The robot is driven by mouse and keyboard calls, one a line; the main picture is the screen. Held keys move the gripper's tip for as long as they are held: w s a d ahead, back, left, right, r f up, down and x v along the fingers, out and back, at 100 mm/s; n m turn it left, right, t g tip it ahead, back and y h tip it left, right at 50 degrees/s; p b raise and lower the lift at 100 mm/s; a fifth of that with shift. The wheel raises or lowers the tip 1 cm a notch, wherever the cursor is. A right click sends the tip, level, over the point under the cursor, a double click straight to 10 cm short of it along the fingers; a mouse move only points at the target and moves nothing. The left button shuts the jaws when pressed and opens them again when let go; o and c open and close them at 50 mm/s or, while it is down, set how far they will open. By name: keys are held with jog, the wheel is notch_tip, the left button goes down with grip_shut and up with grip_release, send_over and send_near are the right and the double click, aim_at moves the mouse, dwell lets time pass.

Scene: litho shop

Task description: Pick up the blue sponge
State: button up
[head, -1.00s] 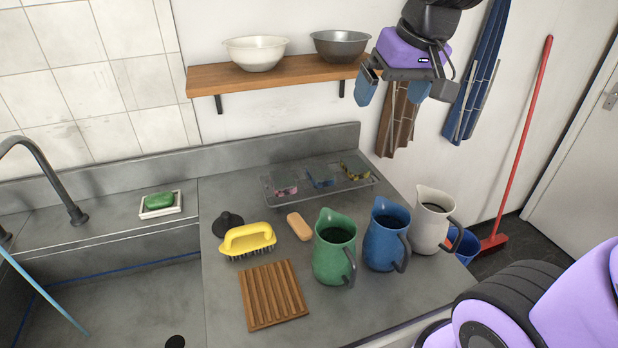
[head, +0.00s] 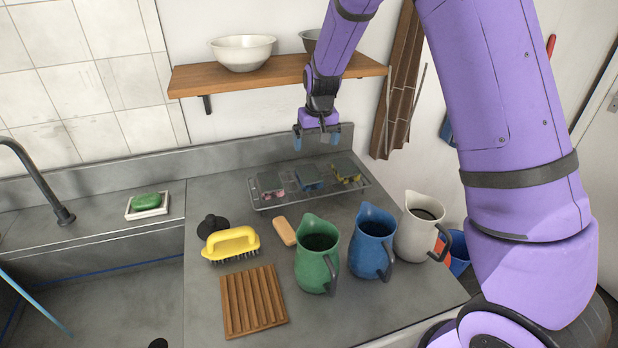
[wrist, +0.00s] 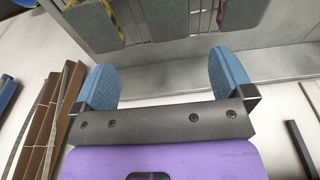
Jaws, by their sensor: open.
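The blue sponge (head: 308,178) lies in the middle of a wire tray (head: 262,206) at the back of the counter, with a grey-green pad on top. A pink-edged sponge (head: 270,186) lies to its left and a yellow-edged one (head: 346,172) to its right. My gripper (head: 317,141) is open and empty above the tray, apart from the sponges, its blue finger pads spread. In the wrist view, the open gripper (wrist: 166,80) shows below the three grey-green pads; the middle pad (wrist: 172,18) is cut off at the top, and its blue part is hard to make out.
A wooden shelf (head: 250,79) with two bowls hangs just behind my arm. Green (head: 316,262), blue (head: 371,250) and white (head: 417,230) jugs stand in front of the tray. An orange soap bar (head: 285,231) and a yellow brush (head: 232,244) lie further left.

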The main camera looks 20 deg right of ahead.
aim_at(309, 173)
jog(key=f, duration=0.1)
jog(key=w+f, duration=0.1)
jog(key=shift+a+f, duration=0.15)
jog(key=shift+f, duration=0.2)
jog(key=f, duration=0.3)
jog(key=w+f, duration=0.1)
jog(key=f, duration=0.1)
jog(key=shift+w+a+f, duration=0.15)
jog(key=shift+a+f, duration=0.05)
jog(key=shift+f, duration=1.15)
jog(key=shift+w+a+f, duration=0.1)
jog(key=shift+a+f, duration=0.1)
jog(key=shift+f, duration=1.15)
jog(key=c, duration=1)
